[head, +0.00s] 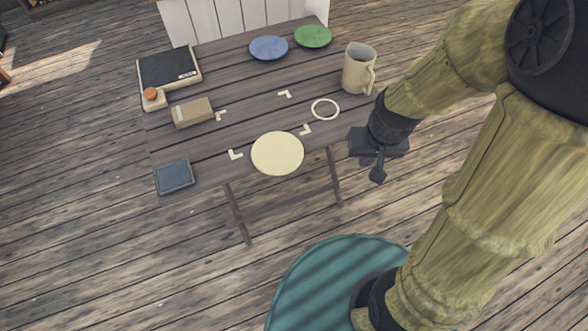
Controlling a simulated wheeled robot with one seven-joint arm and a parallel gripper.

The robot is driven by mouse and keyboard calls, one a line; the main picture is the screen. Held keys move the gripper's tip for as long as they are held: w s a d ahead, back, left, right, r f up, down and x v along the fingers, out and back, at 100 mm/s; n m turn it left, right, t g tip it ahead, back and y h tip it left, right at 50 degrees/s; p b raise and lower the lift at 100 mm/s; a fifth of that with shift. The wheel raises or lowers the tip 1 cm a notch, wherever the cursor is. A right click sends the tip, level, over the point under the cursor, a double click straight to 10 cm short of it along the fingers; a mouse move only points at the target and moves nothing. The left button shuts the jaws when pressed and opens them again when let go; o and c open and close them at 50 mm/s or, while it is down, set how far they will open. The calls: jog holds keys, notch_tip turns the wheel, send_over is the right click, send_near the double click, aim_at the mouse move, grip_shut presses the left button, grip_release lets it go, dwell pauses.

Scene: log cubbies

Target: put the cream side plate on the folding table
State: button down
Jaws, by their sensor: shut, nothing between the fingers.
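The cream side plate (278,154) lies at the near edge of the folding table (250,95), close to the table's front legs. It appears to rest on the tabletop, with its near rim at or slightly past the edge. My gripper (378,176) is to the right of the plate, beside the table's near right corner, apart from the plate. It is shut and empty, pointing down.
A blue plate (268,48) and green plate (313,36) lie at the back. A scale-like box (168,75), a brown block (192,112) and a dark box (174,177) line the left.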

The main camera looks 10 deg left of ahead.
jog(key=s+a+f+n+p, duration=0.1)
jog(key=a+n+p, duration=0.1)
jog(key=a, duration=0.5)
jog(key=s+a+f+n+g+p, duration=0.1)
jog(key=a+f+n+p, duration=0.1)
jog(key=a, duration=0.5)
jog(key=shift+f+n+g+h+p, duration=0.3)
jog(key=shift+n+p, duration=0.05)
jog(key=shift+n, duration=0.05)
jog(key=shift+a+f, duration=0.1)
notch_tip(320, 180, down, 10)
jog(key=b, duration=0.4)
jog(key=w+a+p, duration=0.2)
jog(key=w, duration=0.1)
jog(key=shift+w, duration=0.15)
jog(key=shift+w, duration=0.15)
